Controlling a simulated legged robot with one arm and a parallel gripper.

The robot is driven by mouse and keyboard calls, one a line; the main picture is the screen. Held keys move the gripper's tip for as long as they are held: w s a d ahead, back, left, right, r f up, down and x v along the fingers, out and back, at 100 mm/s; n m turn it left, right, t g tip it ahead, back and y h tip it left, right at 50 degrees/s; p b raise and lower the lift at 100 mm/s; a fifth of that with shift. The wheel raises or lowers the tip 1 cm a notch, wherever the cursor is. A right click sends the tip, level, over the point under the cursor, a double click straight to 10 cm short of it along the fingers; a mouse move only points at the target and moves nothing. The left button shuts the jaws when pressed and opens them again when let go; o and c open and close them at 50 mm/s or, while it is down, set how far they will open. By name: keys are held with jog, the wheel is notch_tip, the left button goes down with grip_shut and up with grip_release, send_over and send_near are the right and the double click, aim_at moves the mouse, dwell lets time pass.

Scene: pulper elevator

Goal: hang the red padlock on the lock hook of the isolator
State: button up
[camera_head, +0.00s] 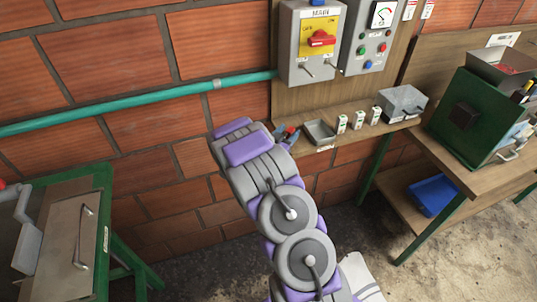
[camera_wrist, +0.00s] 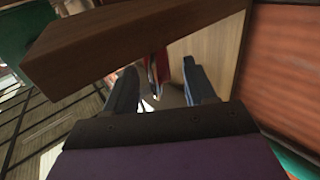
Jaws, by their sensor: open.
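The isolator (camera_head: 312,45) is a grey box marked MAIN with a yellow plate and red rotary handle, high on a wooden panel. Small metal pieces stick out low on its front; I cannot tell which is the lock hook. My gripper (camera_wrist: 160,66) is open at the left end of the shelf, below the isolator. A small red object (camera_wrist: 155,68), apparently the red padlock, shows between the fingers in the wrist view, partly hidden. Red also shows beside the fingers in the head view (camera_head: 291,130). Contact with the fingers cannot be told.
The wooden shelf (camera_head: 352,133) holds a grey tray (camera_head: 320,132), small white boxes and a grey metal box (camera_head: 403,103). A grey control panel (camera_head: 370,38) adjoins the isolator. A brown wooden slab (camera_wrist: 130,45) crosses close over the fingers. A teal pipe (camera_head: 140,103) runs along the brick wall.

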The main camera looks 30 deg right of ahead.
jog(key=p+v, duration=0.2)
jog(key=v, duration=1.3)
jog(key=shift+a+r, duration=0.2)
jog(key=shift+a, duration=0.15)
